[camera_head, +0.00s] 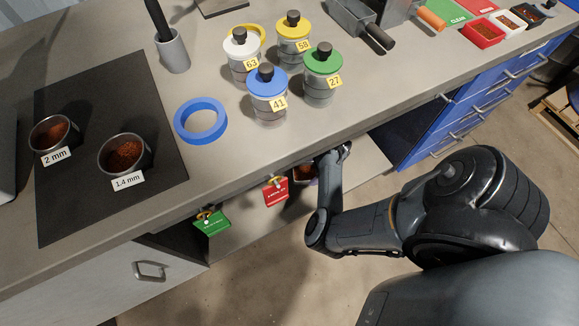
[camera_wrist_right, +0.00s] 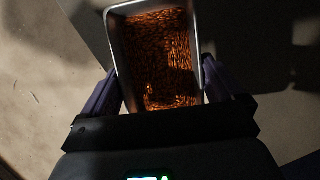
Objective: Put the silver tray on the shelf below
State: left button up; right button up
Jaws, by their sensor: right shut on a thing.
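The silver tray (camera_wrist_right: 197,62) is a rectangular metal tray filled with copper-coloured granules. In the right wrist view my right gripper (camera_wrist_right: 162,88) has a finger on each side of the tray and is shut on it. In the head view my right arm reaches under the worktop, and only a small part of the tray (camera_head: 298,179) shows beside it; the gripper is mostly hidden. The shelf below (camera_head: 245,236) is a pale board under the worktop, partly in shadow. I cannot tell whether the tray touches the shelf. My left gripper is not in view.
Several lidded jars, a blue tape ring (camera_head: 201,121) and two granule cups stand on the worktop. Blue drawers (camera_head: 470,105) stand to the right.

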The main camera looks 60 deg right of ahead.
aim_at(295, 170)
jog(key=w+f+b, duration=0.1)
jog(key=w, duration=0.1)
jog(key=w+a+f+b, duration=0.1)
jog(key=w+f, duration=0.1)
jog(key=w+a+f+b, duration=0.1)
jog(key=w+b, duration=0.1)
jog(key=shift+w+f, duration=0.25)
jog(key=shift+w, duration=0.1)
jog(key=shift+w+f, duration=0.1)
jog(key=shift+w, duration=0.2)
notch_tip(295, 170, down, 4)
jog(key=b, duration=0.4)
jog(key=shift+a, duration=0.1)
jog(key=shift+s, duration=0.1)
jog(key=o, duration=1.1)
